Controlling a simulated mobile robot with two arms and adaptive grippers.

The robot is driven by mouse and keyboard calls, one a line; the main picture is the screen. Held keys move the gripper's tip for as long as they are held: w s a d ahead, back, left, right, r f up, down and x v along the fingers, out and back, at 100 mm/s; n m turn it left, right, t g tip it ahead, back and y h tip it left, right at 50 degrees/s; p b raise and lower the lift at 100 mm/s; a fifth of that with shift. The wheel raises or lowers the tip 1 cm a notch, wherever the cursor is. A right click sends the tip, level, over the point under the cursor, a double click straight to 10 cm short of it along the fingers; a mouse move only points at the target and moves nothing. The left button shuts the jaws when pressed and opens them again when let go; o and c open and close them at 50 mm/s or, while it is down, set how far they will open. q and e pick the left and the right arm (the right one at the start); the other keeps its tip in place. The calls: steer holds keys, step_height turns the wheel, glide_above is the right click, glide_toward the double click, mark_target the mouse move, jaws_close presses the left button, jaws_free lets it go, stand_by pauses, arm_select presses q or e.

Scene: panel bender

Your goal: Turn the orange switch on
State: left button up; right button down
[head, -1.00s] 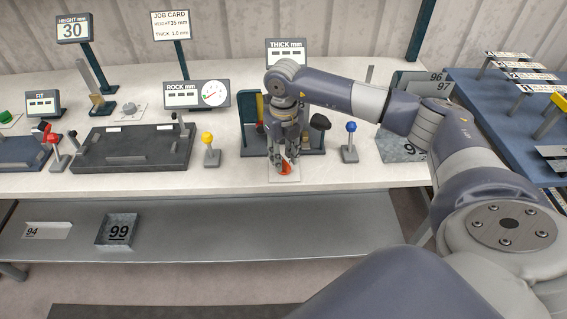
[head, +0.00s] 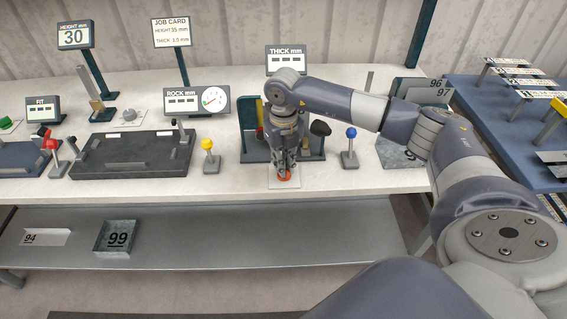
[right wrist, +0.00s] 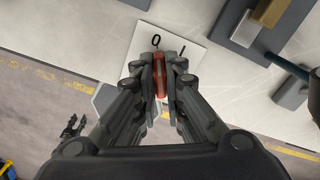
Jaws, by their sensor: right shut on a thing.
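The orange switch (right wrist: 161,78) sits on a white plate (right wrist: 196,56) marked 0 and 1 at the front of the bench. In the right wrist view its handle lies between my right gripper's fingers (right wrist: 161,82), which are shut on it. The handle's end is nearer the 0 than the 1. In the head view the right gripper (head: 281,170) points down over the switch (head: 285,177) and hides part of it. My left gripper (right wrist: 73,126) seems to show small and dark in the right wrist view; its jaws are too small to judge.
A yellow-knobbed lever (head: 208,144) stands left of the switch and a blue-knobbed lever (head: 350,134) right of it. The thickness gauge block (head: 251,128) is just behind. The white bench top in front is clear; a grey shelf (head: 200,232) lies below.

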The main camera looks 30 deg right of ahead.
steer(key=m+b, duration=0.1)
steer(key=m, duration=0.4)
steer(key=shift+f+m, duration=0.1)
steer(key=shift+m, duration=0.3)
steer(key=m, duration=0.5)
steer(key=shift+s+d+b, duration=0.1)
steer(key=shift+b, duration=0.2)
steer(key=shift+m, duration=0.4)
steer(key=c, duration=1.7)
jaws_free()
step_height(320, 180, up, 12)
steer(key=shift+r, duration=0.1)
